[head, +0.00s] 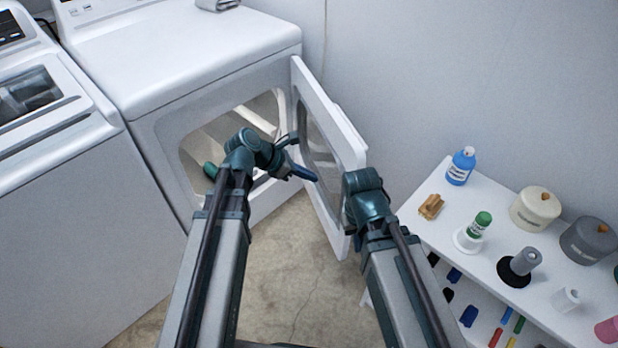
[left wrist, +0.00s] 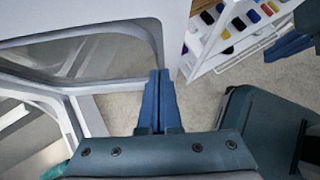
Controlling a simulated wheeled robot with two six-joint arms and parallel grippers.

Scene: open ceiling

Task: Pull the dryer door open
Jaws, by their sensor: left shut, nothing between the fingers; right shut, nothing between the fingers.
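The white dryer (head: 185,55) stands at the back with its front opening (head: 205,150) uncovered. Its door (head: 345,135) is swung wide out to the right, with its window facing the opening; the door also shows in the left wrist view (left wrist: 115,35). My left gripper (head: 312,176) is shut and empty, between the opening and the door's inner side; its blue fingers (left wrist: 162,75) appear close to the door's edge, and contact is unclear. My right arm's wrist is beside the door's outer side. My right gripper (left wrist: 288,46) is shut; the head view hides its fingers.
A white washer (head: 70,190) stands left of the dryer. A white shelf (head: 450,225) at the right holds a blue bottle (head: 461,166), canisters and small items, close to my right arm. Bare floor (head: 295,260) lies between my arms. The wall is behind the door.

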